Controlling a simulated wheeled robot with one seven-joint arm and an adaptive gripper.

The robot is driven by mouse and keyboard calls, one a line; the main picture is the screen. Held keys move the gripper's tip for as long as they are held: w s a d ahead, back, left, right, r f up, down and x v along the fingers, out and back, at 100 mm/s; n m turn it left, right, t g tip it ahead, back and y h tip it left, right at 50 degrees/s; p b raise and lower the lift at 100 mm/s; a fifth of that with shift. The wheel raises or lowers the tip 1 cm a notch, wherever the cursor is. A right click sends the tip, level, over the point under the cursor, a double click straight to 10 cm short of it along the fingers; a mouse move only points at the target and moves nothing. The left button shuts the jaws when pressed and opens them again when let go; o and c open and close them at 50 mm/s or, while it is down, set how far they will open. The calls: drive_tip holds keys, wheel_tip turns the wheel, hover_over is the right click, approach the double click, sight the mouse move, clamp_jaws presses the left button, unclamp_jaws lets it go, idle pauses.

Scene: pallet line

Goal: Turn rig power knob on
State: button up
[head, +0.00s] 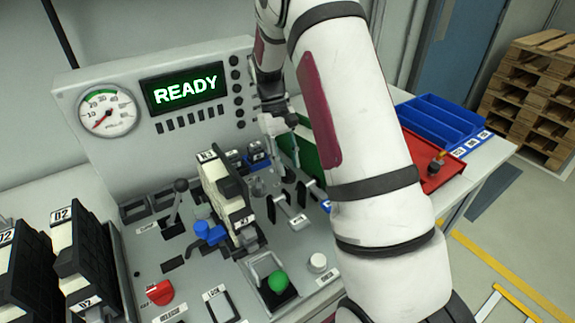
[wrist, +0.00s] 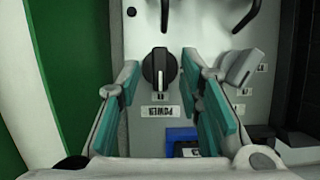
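The power knob (wrist: 161,69) is a round black knob with a white pointer line. It sits on a grey panel above a label that reads POWER upside down in the wrist view. The pointer lies along the picture's vertical. My gripper (wrist: 160,78) is open, with one teal-padded finger on each side of the knob and gaps visible between pads and knob. Whether it touches the knob cannot be told. In the head view my gripper (head: 277,126) is at the right end of the upright panel, partly behind my arm, and the knob cannot be made out there.
A lit READY display (head: 185,90) and a gauge (head: 108,112) are on the upright panel.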

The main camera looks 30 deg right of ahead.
drive_tip(key=v, duration=1)
drive_tip(key=shift+r, duration=0.4)
drive_tip(key=shift+w, duration=0.1)
drive_tip(key=s+a+r+t+p, duration=0.1)
drive_tip(key=s+a+r+t, duration=0.1)
drive_tip(key=s+a+r, duration=0.45)
drive_tip(key=s+a+r+t+p, duration=0.1)
drive_tip(key=s+a+r+t, duration=0.2)
drive_tip(key=s+r, duration=0.55)
drive_tip(key=s+a+t+p, duration=0.1)
drive_tip(key=s+a+t, duration=0.1)
drive_tip(key=s, duration=0.6)
drive_tip(key=s+a+f+t+p, duration=0.1)
drive_tip(key=s+a, duration=0.2)
drive_tip(key=s, duration=0.5)
drive_tip(key=shift+s+t, duration=0.3)
drive_tip(key=shift+t, duration=0.1)
